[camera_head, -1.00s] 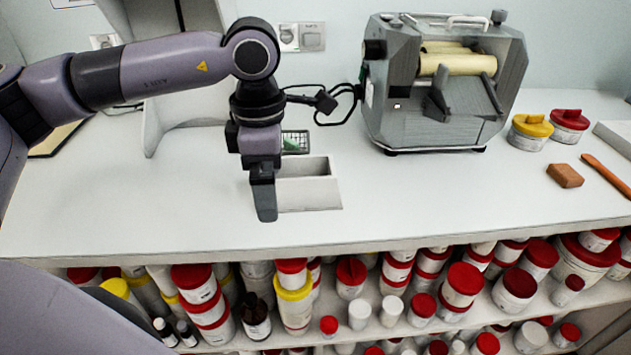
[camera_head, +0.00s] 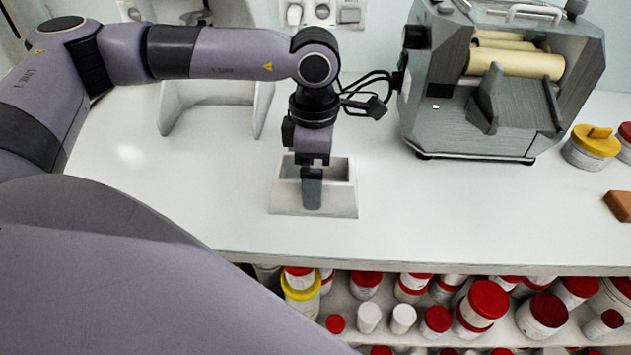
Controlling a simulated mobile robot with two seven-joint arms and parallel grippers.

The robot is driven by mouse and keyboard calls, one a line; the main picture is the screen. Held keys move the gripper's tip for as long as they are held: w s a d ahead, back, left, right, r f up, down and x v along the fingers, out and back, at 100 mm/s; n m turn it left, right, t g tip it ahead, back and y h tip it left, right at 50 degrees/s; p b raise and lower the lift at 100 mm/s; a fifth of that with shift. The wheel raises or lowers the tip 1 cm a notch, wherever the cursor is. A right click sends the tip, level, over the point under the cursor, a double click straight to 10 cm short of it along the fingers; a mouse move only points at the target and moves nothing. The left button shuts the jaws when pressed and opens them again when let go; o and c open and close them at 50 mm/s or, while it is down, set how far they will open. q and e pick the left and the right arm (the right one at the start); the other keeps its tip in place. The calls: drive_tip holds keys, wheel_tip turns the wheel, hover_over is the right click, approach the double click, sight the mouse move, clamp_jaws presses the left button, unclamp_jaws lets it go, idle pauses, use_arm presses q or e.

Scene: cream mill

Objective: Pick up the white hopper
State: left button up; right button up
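The white hopper (camera_head: 343,200) is a small open-topped box with sloping sides. It stands on the white counter in the middle of the head view. My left gripper (camera_head: 312,190) points straight down at the hopper's front wall. One dark finger shows in front of that wall and hides part of it. The other finger is hidden behind it, so I cannot tell the gap or whether the wall is pinched. The hopper appears to rest on the counter. My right gripper is not in view.
The grey mill (camera_head: 470,120) with cream rollers stands to the right, with dark cables beside it. A yellow-lidded jar (camera_head: 592,150) and a brown block (camera_head: 620,205) are farther right. Jars fill the shelf below the counter edge (camera_head: 420,265). The counter left of the hopper is clear.

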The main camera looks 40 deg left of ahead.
use_arm(q)
drive_tip(key=shift+f, duration=0.95)
drive_tip(key=c, duration=0.9)
drive_tip(key=shift+o, duration=0.2)
drive_tip(key=shift+r, duration=0.1)
